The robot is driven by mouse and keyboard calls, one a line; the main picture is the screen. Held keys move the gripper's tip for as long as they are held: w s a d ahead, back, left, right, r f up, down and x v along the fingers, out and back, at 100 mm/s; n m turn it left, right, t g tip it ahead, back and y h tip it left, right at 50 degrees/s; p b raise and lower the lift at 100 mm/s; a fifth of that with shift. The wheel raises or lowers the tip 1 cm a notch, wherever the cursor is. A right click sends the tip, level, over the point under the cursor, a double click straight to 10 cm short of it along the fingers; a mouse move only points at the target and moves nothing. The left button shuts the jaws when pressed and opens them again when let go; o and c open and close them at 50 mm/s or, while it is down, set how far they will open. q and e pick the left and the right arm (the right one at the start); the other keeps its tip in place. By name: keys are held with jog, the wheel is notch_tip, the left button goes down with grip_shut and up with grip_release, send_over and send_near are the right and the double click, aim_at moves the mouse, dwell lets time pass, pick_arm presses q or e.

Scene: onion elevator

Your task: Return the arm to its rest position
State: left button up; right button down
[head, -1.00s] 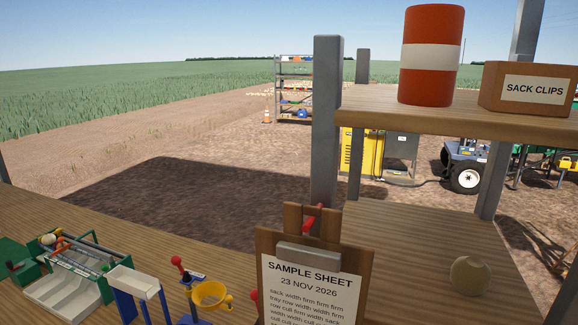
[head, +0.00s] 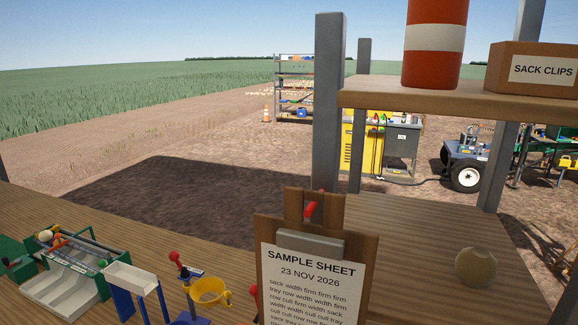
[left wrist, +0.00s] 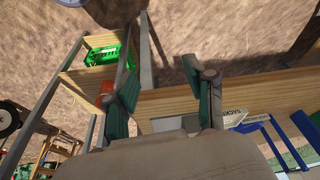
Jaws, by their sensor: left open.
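My left gripper (left wrist: 162,75) shows only in the left wrist view. Its two dark green fingers are spread apart, with nothing between them. Beyond the fingers lie wooden boards and brown ground. No gripper shows in the head view, and my right gripper is in neither view.
In the head view a clipboard with a sample sheet (head: 305,280) stands at front centre. A yellow cup (head: 209,291) and a green-framed tray unit (head: 75,265) are left. An upper shelf holds a striped drum (head: 434,40) and a sack clips box (head: 530,68); a tan ball (head: 476,267) sits below.

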pick_arm(q)
jog(key=s+f+g+b, duration=0.1)
jog(key=s+f+b, duration=0.2)
jog(key=f, duration=1)
jog(key=s+f+b, duration=0.2)
jog(key=s+f, duration=0.1)
jog(key=f, duration=1.1)
jog(key=s+a+f+b, duration=0.1)
jog(key=s+f+b, duration=0.1)
jog(key=s+f, duration=0.5)
jog(key=s+a+f+g+b, duration=0.1)
jog(key=s+a+f+b, duration=0.1)
jog(key=s+f, duration=0.4)
notch_tip(320, 180, down, 2)
jog(key=shift+s+f, duration=0.2)
jog(key=shift+s, duration=0.15)
jog(key=shift+a, duration=0.1)
